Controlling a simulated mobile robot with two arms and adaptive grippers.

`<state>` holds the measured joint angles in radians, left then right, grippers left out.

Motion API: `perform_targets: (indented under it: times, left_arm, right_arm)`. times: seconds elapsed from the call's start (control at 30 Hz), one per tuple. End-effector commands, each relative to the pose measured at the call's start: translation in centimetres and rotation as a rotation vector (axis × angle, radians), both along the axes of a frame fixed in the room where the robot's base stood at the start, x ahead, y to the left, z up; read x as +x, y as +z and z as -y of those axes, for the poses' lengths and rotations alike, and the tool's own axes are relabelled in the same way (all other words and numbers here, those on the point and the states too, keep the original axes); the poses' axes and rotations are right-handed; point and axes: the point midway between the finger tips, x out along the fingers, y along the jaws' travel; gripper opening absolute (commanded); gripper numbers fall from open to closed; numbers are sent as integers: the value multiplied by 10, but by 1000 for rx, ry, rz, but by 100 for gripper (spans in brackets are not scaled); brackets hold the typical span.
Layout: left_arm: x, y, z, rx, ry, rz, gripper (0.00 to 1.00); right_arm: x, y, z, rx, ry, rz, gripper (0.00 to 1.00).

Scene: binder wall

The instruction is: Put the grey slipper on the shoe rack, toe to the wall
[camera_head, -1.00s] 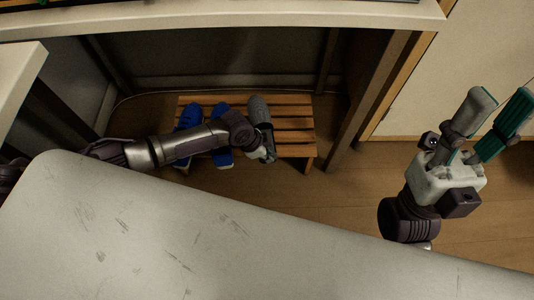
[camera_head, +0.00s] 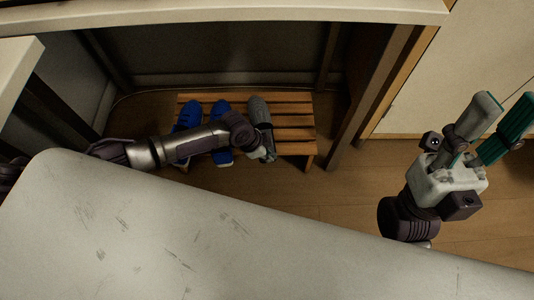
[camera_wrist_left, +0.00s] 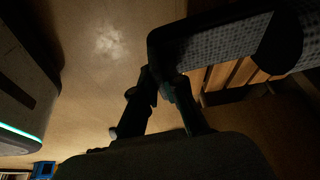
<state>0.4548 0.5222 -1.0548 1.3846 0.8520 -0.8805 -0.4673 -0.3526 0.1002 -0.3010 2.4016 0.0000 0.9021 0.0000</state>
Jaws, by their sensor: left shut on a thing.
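The grey slipper (camera_head: 259,108) is over the right-centre part of the wooden slatted shoe rack (camera_head: 294,121) in the head view. Its long axis runs front to back, with the far end toward the wall. My left gripper (camera_head: 264,153) is shut on its near end. The slipper also shows large in the left wrist view (camera_wrist_left: 222,42), beside the gripper fingers (camera_wrist_left: 158,82), with rack slats (camera_wrist_left: 240,73) behind it. I cannot tell whether it touches the slats. My right gripper (camera_head: 492,118) is open and empty, away at the right.
A blue pair, a left shoe (camera_head: 187,114) and a right shoe (camera_head: 221,108), stands on the rack's left part, partly behind my left arm. The rack's right end is bare. A shelf board (camera_head: 230,22) overhangs the back, and a dark post (camera_head: 368,95) stands right of the rack.

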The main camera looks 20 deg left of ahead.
Motion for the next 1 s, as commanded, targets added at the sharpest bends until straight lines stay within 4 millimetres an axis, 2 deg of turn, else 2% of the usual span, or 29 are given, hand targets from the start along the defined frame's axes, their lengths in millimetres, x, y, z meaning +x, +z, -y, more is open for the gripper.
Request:
perform_targets:
  times: [1.0]
  left_arm:
    - [0, -13, 0, -1, 0, 1, 0]
  right_arm:
    - [1, -6, 0, -2, -1, -10, 40]
